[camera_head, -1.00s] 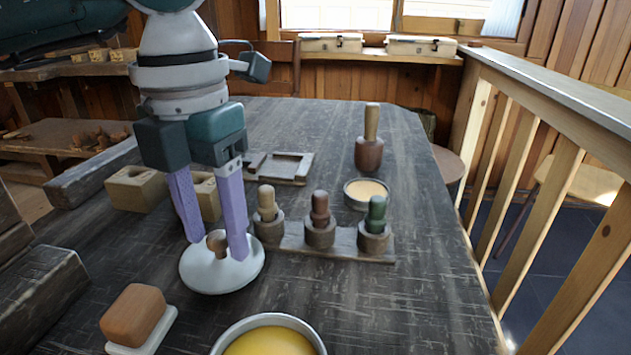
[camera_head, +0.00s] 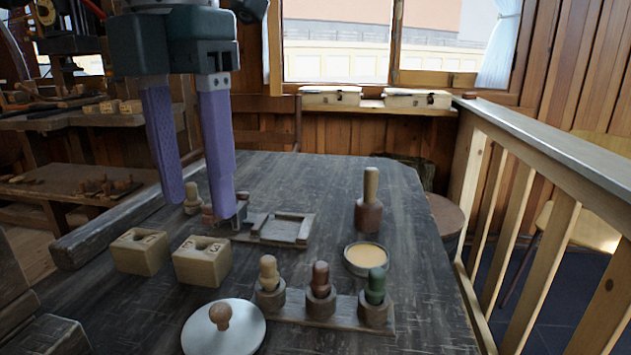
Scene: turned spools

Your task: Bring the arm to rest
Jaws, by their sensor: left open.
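My left gripper (camera_head: 204,213) hangs in the upper left of the head view, its two purple fingers pointing down and apart. A round grey lid (camera_head: 248,338) with a brown wooden knob (camera_head: 221,316) lies on the table below and nearer to me, clear of the fingers. My right gripper is not in view.
A rack (camera_head: 345,318) holds a pale spool (camera_head: 268,270), a brown spool (camera_head: 320,278) and a green spool (camera_head: 376,285). Two drilled wooden blocks (camera_head: 203,263) stand left. A round tin (camera_head: 366,257) and a wooden mallet (camera_head: 369,212) stand behind the rack. A railing (camera_head: 540,145) runs along the right.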

